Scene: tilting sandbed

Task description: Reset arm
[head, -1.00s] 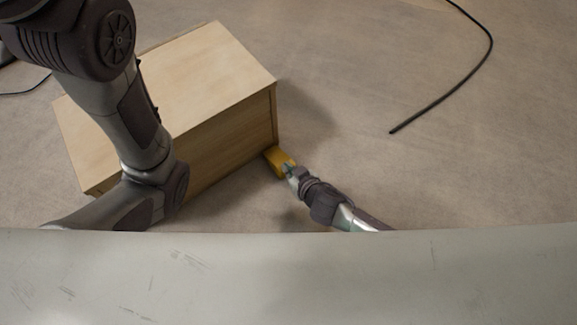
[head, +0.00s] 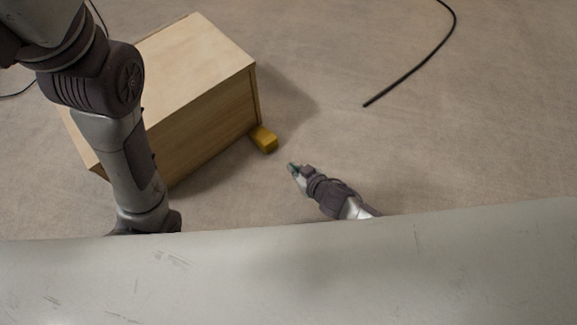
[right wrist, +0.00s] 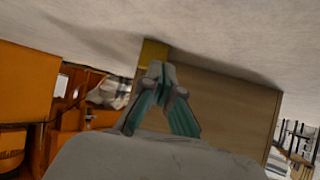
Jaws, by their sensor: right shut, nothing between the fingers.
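My right gripper (head: 293,168) is shut and empty, held above the sandy floor in the head view. Its closed fingertips also show in the right wrist view (right wrist: 158,72). A small yellow block (head: 264,139) lies at the near right corner of a wooden box (head: 205,125), up and left of the gripper and apart from it. The block shows in the right wrist view (right wrist: 153,53) behind the fingertips. My left arm comes in from the left in front of the box; its gripper is out of sight.
A black cable (head: 410,72) lies on the floor (head: 470,150) at the upper right. The floor right of the gripper is clear. Orange structures (right wrist: 25,85) show at the left of the right wrist view.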

